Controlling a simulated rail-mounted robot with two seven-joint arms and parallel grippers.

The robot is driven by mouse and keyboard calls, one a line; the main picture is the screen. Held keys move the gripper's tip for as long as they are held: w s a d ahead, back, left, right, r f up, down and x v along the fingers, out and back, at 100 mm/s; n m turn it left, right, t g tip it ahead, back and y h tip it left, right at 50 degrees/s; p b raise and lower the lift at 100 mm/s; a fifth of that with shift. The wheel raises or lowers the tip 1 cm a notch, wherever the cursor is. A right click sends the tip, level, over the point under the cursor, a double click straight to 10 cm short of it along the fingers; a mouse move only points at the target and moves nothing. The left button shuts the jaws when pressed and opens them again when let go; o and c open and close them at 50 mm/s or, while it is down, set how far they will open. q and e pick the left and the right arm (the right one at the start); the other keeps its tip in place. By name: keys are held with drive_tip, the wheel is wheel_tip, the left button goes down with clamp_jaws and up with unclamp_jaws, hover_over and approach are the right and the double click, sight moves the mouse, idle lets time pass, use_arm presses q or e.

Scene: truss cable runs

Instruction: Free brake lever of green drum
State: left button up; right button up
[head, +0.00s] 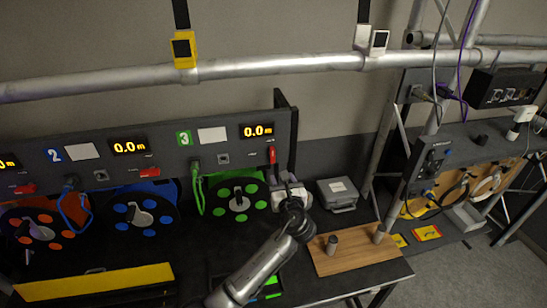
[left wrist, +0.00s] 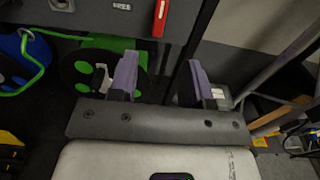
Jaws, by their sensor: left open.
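The green drum (head: 237,196) is a dark reel with green spots below the panel marked 3. Its red brake lever (head: 272,156) stands upright on the panel at the right end, beside the 0.0 m display. The lever also shows in the left wrist view (left wrist: 160,18) at the top, beyond the fingers. Part of the green drum shows there too (left wrist: 88,65), behind the left finger. My left gripper (head: 284,182) is just below the lever, right of the drum. Its two fingers (left wrist: 160,82) are apart, with nothing between them. My right gripper is not in view.
Red levers of the other drums (head: 149,172) lie flat. A green cable (head: 197,188) hangs left of the green drum. A grey case (head: 337,193) and a wooden board with pegs (head: 355,255) are to the right. A silver pipe (head: 270,67) runs overhead.

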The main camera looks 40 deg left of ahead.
sight(273, 156)
use_arm(q)
drive_tip(key=p+x, duration=0.1)
drive_tip(key=x, duration=0.9)
drive_tip(key=shift+a+r, duration=0.1)
drive_tip(key=shift+x, duration=0.95)
drive_tip(key=shift+c, duration=0.3)
clamp_jaws()
